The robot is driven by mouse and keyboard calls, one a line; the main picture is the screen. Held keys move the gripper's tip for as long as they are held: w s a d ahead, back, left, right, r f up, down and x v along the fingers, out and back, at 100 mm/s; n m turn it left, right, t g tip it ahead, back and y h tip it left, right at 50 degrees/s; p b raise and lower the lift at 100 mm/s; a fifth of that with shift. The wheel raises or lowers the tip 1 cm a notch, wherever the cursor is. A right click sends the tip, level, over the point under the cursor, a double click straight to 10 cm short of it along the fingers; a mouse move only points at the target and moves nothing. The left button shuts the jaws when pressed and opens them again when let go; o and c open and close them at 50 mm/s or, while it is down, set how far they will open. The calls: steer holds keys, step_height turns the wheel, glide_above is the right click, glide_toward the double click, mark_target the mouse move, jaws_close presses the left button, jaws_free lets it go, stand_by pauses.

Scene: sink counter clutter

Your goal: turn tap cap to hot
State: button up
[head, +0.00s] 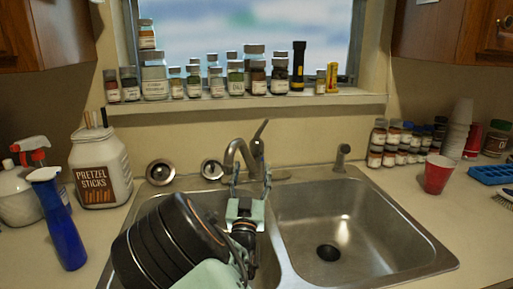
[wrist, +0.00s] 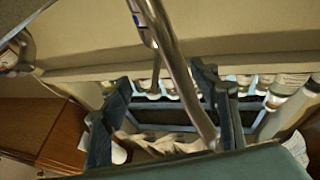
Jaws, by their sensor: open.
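The metal tap (head: 236,151) stands behind the divider of the double sink. Its curved spout points forward and left, and its cap with a thin lever (head: 262,130) rises up behind the spout, tilted a little right. My gripper (head: 252,172) is open in front of the tap, its two fingers pointing up on either side of the tap's lower part. In the wrist view, a shiny metal tube of the tap (wrist: 178,70) crosses between the spread fingers (wrist: 160,85). I cannot tell whether a finger touches it.
My arm covers much of the left basin. The right basin (head: 325,215) is empty. A sprayer (head: 342,156) stands right of the tap. A pretzel jar (head: 100,170) and blue spray bottle (head: 57,220) are left; a red cup (head: 437,175) is right. Several jars line the sill (head: 215,104).

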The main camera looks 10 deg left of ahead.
mark_target(256, 153)
steer(key=w, duration=0.4)
steer(key=w+r, duration=0.1)
steer(key=w, duration=0.7)
steer(key=shift+w+r, duration=0.15)
steer(key=shift+w, duration=0.25)
steer(key=shift+x, duration=0.85)
steer(key=shift+c, duration=0.7)
steer(key=c, duration=1)
steer(key=shift+c, duration=0.2)
